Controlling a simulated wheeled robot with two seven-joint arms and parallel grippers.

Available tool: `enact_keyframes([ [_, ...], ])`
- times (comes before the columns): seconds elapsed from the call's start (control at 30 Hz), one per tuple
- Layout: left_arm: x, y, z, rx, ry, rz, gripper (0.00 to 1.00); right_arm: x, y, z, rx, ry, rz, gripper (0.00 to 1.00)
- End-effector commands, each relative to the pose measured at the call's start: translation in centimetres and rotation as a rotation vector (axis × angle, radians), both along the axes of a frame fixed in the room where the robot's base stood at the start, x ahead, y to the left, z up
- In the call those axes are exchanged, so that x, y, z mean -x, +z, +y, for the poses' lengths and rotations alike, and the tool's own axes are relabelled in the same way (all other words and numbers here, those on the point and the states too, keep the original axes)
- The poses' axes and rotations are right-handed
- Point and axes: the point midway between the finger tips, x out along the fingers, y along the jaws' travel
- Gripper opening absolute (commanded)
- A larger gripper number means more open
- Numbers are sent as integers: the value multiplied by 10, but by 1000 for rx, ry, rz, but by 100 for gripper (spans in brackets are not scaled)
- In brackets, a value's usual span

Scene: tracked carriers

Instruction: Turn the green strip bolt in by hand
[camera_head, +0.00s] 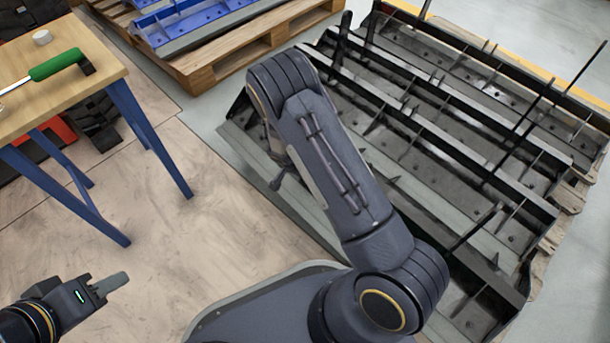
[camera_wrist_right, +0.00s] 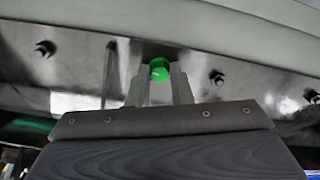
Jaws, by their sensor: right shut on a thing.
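The green bolt (camera_wrist_right: 159,71) shows in the right wrist view as a round green head at a dark metal strip under a pale grey surface. My right gripper (camera_wrist_right: 160,86) is shut on it, with one grey finger on each side of the head. The bolt's shank is hidden. In the head view my right arm reaches over the black frames, and its gripper is out of sight. My left gripper (camera_head: 108,286) is at the lower left over bare floor, away from the bolt. Its fingers are seen edge-on, so their gap cannot be told.
Black metal frames (camera_head: 425,135) lie stacked on a pallet at right, with thin upright rods. A wooden table (camera_head: 100,55) with blue legs holds a green-handled tool (camera_head: 57,64). Blue parts (camera_head: 190,22) lie on another pallet. Dark bolts (camera_wrist_right: 217,78) dot the strip.

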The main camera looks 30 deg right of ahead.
Motion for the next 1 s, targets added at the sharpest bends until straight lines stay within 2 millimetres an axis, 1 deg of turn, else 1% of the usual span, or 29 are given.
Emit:
enact_keyframes([
  [0.03, 0, 0, 0, 0, 0, 0, 36, 0, 0, 1, -7, -92, -32, 0],
  [0.1, 0, 0, 0, 0, 0, 0, 36, 0, 0, 1, -20, -213, -72, 0],
  [0.2, 0, 0, 0, 0, 0, 0, 36, 0, 0, 1, -34, -322, -108, 0],
  [0.3, 0, 0, 0, 0, 0, 0, 36, 0, 0, 1, -38, -359, -120, 0],
  [0.53, 0, 0, 0, 0, 0, 0, 36, 0, 0, 1, -39, -361, -120, 0],
  [0.63, 0, 0, 0, 0, 0, 0, 36, 0, 1, 1, -46, -434, -145, 0],
  [0.67, 0, 0, 0, 0, 0, 0, 36, 0, 0, 1, -50, -479, -160, 0],
  [0.9, 0, 0, 0, 0, 0, 0, 36, 0, 0, 1, -98, -950, -317, 0],
  [1.0, 0, 0, 0, 0, 0, 0, 36, 0, 0, 1, -113, -1091, -363, 0],
])
